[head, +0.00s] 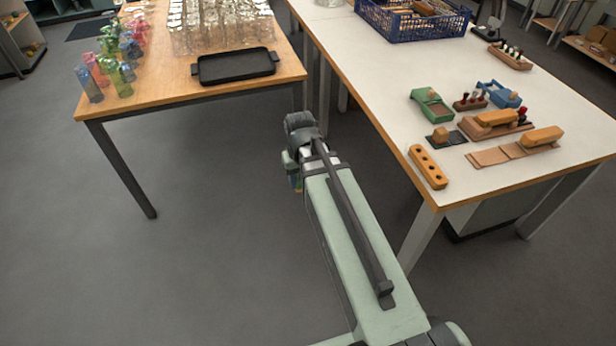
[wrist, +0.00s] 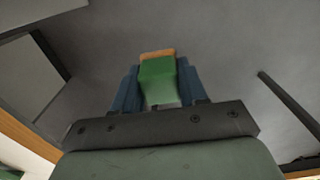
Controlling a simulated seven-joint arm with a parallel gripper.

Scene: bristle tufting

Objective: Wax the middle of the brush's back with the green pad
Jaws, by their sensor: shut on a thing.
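My gripper (wrist: 158,88) is shut on a green pad (wrist: 157,80) with an orange-brown end, held between its two blue fingers in the wrist view. In the head view my gripper (head: 296,183) hangs over the floor in the gap between the two tables, and the pad is mostly hidden there. Long wooden blocks lie on the right table: one (head: 495,118) on a brown base, one (head: 541,137) on a flat tan strip, and one with several dark holes (head: 428,167) near the corner. I cannot tell which is the brush.
The left table (head: 150,96) carries glassware and a black tray (head: 235,66).

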